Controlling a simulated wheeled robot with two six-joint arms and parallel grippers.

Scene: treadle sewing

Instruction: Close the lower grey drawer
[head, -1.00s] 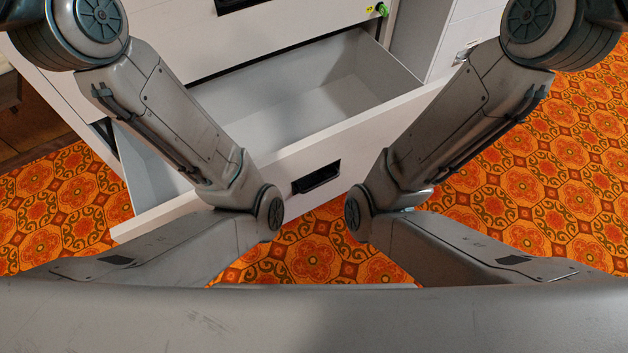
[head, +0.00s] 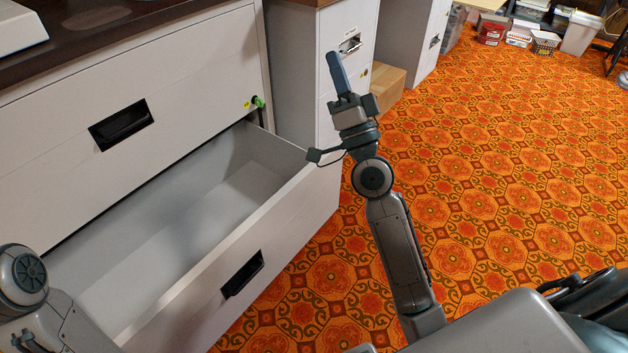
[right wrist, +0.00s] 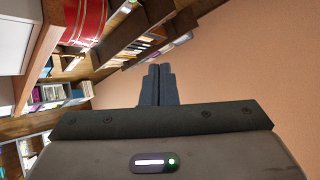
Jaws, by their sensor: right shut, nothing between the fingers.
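The lower grey drawer (head: 285,240) stands pulled out and looks empty inside. Its front has a black recessed handle (head: 243,274). My right gripper (head: 337,68) is shut and empty, pointing up beyond the drawer's right end, apart from the drawer front. Its closed fingers also show in the right wrist view (right wrist: 158,84), facing a plain wall and shelves. My left arm shows only in part at the lower left of the head view, and the left gripper is out of sight.
The closed upper drawer (head: 120,124) sits above, with a green-knobbed key or lock (head: 258,102) at its right. A filing cabinet (head: 300,60) and a cardboard box (head: 385,88) stand to the right. The orange patterned floor (head: 490,170) is wide and clear there.

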